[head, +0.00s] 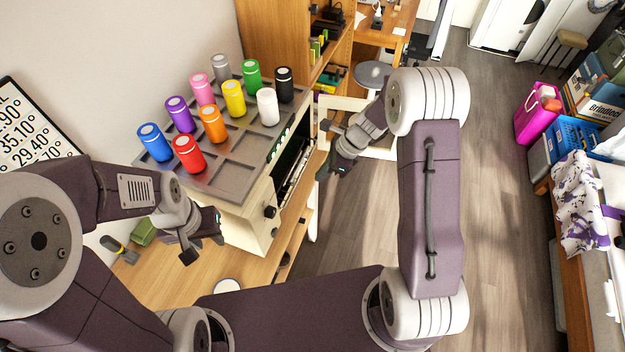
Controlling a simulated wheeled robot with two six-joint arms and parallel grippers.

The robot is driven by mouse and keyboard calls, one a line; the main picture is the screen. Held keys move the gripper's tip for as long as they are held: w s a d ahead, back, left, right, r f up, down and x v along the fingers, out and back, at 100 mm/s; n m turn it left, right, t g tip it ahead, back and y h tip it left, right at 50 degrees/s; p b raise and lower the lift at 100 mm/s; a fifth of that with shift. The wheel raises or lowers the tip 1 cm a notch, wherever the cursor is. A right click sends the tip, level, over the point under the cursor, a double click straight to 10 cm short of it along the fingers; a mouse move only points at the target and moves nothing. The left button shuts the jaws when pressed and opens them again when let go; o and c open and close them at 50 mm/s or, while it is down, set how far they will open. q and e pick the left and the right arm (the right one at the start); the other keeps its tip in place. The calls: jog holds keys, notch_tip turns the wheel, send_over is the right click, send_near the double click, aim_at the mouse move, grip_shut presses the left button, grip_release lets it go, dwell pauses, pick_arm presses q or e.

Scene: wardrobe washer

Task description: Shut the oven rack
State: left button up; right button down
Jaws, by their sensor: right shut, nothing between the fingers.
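The oven is a cream box (248,228) with a dark knob on its front. Its opening faces right, and the dark inside shows. A metal rack (293,178) shows as a bright edge at the opening; how far out it sits is unclear. A cream panel (384,151), apparently the oven's open door, stands out at the far side, partly behind my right arm. My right gripper (334,170) is shut and empty, just right of the opening, apart from the rack as far as I can see. My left gripper (203,249) is left of the oven's near side; its jaw state is unclear.
A grey compartment tray (225,188) on the oven holds several coloured canisters, including a red one (188,154) and a white one (268,107). A wooden shelf and a round stool (372,74) stand behind. Wooden floor (500,220) at right is clear.

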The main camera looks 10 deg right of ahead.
jog(key=s+d+f+m+t+y+b, duration=0.3)
jog(key=s+b, duration=0.2)
jog(key=b, duration=0.6)
jog(key=w+a+r+x, duration=0.1)
jog(key=r+x, duration=0.1)
jog(key=x, duration=1)
jog(key=shift+w+a+f, duration=0.25)
jog(key=shift+a, duration=0.15)
